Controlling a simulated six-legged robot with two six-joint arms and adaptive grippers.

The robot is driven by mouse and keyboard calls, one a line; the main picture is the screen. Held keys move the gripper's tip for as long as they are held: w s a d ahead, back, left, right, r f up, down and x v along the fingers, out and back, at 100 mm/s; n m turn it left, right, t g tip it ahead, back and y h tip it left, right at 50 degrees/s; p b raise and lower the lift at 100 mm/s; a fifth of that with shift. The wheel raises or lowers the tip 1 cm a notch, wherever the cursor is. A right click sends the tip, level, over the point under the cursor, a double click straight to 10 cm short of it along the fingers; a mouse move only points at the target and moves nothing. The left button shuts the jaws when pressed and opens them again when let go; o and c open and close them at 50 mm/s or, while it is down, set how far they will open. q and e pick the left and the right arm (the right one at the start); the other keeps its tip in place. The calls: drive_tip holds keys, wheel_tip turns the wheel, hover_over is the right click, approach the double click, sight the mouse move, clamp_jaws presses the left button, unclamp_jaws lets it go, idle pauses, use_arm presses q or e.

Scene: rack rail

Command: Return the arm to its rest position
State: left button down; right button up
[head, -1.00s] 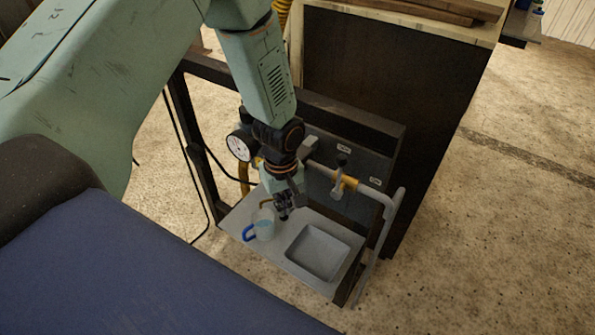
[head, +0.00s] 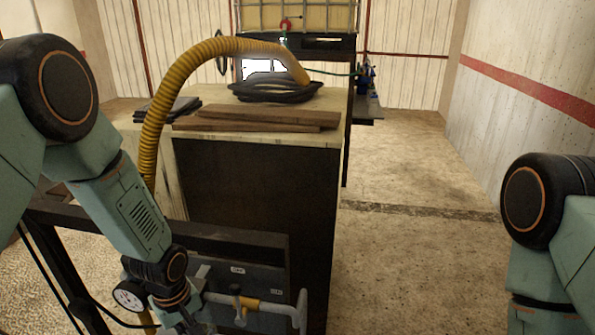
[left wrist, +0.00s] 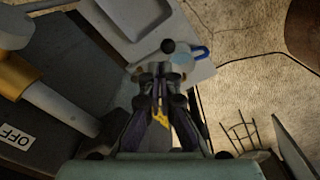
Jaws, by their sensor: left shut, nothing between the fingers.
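My left arm (head: 140,215) comes in from the left in the head view and reaches down in front of the rack. Its gripper lies at or below the bottom edge there. In the left wrist view the left gripper (left wrist: 158,70) is shut and empty, its fingertips together. A clear cup with a blue handle (left wrist: 203,52) stands just beyond the fingertips on the pale shelf (left wrist: 200,72); whether they touch I cannot tell. My right arm (head: 545,240) stands at the right edge of the head view; its gripper is out of view.
A grey pipe with a yellow valve (head: 250,303) and a round gauge (head: 130,295) are close to my left wrist. A grey basin (left wrist: 125,20) sits beside the cup. A dark cabinet (head: 255,190) with planks and a yellow hose (head: 150,130) stands behind. The floor to the right is clear.

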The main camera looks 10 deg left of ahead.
use_arm(q)
drive_tip(key=s+d+f+m+b, duration=0.2)
drive_tip(key=s+f+m+b, duration=0.2)
drive_tip(key=s+f+b, duration=0.3)
drive_tip(key=s+d+f+m+b, duration=0.1)
drive_tip(key=s+f+m+b, duration=0.4)
drive_tip(key=s+f, duration=0.8)
drive_tip(key=s+b, duration=0.2)
drive_tip(key=s, duration=0.3)
drive_tip(key=shift+s+d+f+m+b, duration=0.3)
drive_tip(key=shift+s+d+f, duration=0.05)
drive_tip(key=shift+s+f, duration=0.05)
